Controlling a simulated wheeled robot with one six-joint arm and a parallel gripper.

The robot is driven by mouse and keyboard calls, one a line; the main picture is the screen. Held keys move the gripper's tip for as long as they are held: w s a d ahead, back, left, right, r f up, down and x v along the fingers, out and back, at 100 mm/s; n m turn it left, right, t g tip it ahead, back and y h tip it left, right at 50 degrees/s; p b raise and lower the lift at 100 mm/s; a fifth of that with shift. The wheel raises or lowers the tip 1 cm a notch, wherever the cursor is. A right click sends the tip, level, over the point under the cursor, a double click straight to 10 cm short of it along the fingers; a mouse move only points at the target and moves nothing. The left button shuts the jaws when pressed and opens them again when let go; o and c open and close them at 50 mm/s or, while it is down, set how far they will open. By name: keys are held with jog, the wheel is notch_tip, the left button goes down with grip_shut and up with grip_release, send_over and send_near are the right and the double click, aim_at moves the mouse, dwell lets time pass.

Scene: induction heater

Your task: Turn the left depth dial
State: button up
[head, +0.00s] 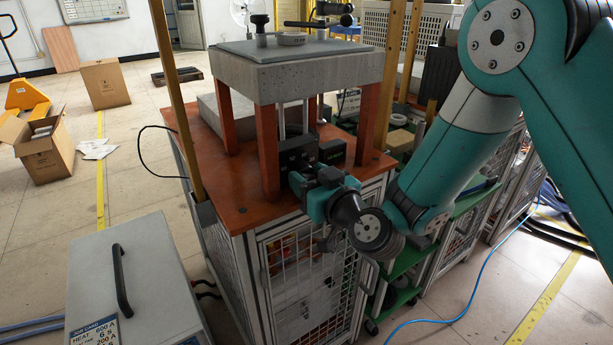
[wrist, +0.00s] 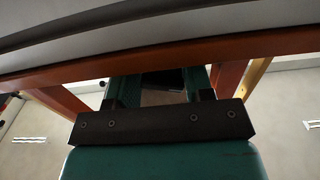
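No depth dial can be made out in either view. Two small black boxes, a left one (head: 296,153) and a right one (head: 331,151), sit on the orange-brown bench top (head: 228,203), under the raised grey slab (head: 300,72). My gripper (head: 301,180) is at the front edge of the bench, just in front of the left box. In the wrist view its two fingers (wrist: 161,88) stand apart, with a dark blocky shape behind the gap. I cannot tell whether they touch anything; the fingertips are partly hidden.
Orange legs (head: 266,150) hold the slab close around the boxes. A wire-mesh cabinet (head: 290,262) is below the bench. A grey case with a black handle (head: 120,279) stands at front left. Open floor lies at left, with cardboard boxes (head: 105,84).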

jog(key=c, duration=0.4)
jog(key=shift+m, duration=1.5)
jog(key=shift+c, duration=0.2)
jog(key=o, duration=0.9)
